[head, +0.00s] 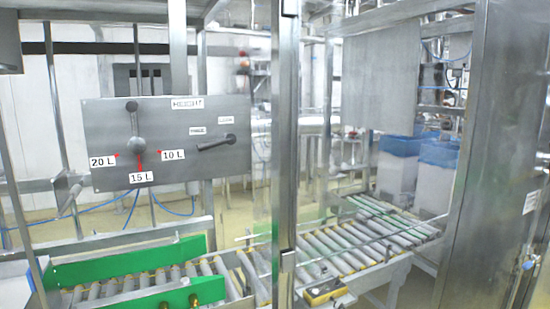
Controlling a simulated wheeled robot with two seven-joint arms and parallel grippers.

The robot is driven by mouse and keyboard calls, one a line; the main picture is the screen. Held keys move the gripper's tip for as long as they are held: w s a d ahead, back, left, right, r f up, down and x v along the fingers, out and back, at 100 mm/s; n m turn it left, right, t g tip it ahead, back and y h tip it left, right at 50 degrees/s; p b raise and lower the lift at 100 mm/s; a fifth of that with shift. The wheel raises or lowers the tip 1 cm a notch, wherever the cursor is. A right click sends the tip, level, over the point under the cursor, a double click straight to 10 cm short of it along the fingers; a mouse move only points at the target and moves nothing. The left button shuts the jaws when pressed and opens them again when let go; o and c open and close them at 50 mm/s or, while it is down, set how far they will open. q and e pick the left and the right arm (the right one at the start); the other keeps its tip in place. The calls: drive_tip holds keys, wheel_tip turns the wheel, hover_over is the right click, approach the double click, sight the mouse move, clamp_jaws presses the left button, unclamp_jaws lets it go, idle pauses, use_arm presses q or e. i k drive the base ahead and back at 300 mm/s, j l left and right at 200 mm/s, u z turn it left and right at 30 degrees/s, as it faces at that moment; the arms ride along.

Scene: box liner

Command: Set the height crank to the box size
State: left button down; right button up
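The height crank (138,145) is on a grey metal panel (105,115) at the left of the head view. It has a round hub, and an arm rises from it to a dark knob (131,106) at the top, tilted slightly left. Around the hub are red marks with the labels 20 L (103,162) at left, 15 L (140,177) below and 10 L (172,155) at right. A small label (187,102), hard to read, is at the panel's top. Neither of my grippers is in view.
A dark lever (215,143) with two small labels is on the panel's right. Below, a roller conveyor (330,250) with green side guides (125,262) runs rightward. A steel post (285,150) stands mid-view. White boxes with blue liners (400,145) stand at back right.

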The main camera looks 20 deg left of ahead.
sight(136, 146)
drive_tip(key=u, duration=1.7)
drive_tip(key=i+z, duration=0.3)
drive_tip(key=i+j+z, duration=0.15)
drive_tip(key=z, duration=0.15)
drive_tip(key=i+j, duration=0.05)
drive_tip(key=i, duration=0.05)
